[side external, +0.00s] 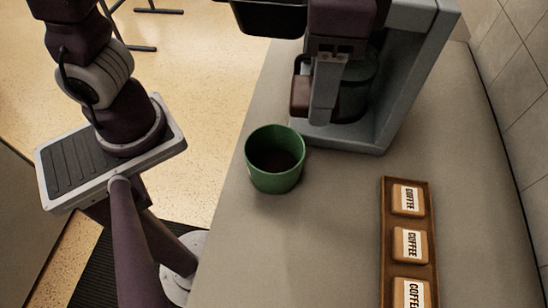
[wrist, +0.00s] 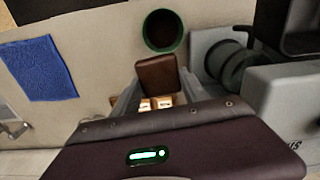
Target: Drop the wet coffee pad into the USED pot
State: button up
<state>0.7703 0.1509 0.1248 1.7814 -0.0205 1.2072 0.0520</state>
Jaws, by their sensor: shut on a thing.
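My gripper (side external: 313,98) is shut on a dark brown, square coffee pad (side external: 300,96). In the wrist view the pad (wrist: 158,74) shows between the two grey fingers. The round green pot (side external: 275,177) stands upright on the counter, with a dark inside; no word on it can be read. In the side view the pad is above and to the right of the pot in the picture, apart from it. In the wrist view the pot (wrist: 163,50) is just beyond the pad.
A grey coffee machine (side external: 385,105) stands on the counter behind my gripper. A brown tray (side external: 389,205) with several packs marked COFFEE lies at the right. A blue cloth (wrist: 45,70) lies left in the wrist view. The counter around the pot is mostly clear.

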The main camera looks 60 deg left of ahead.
notch_tip(320, 180, down, 8)
jog(key=s+a, duration=0.2)
jog(key=a, duration=0.1)
jog(key=shift+s+f, duration=0.2)
jog(key=shift+s, duration=0.1)
jog(key=o, duration=1.4)
jog(key=shift+r, duration=0.1)
notch_tip(320, 180, up, 7)
jog(key=shift+f, duration=0.1)
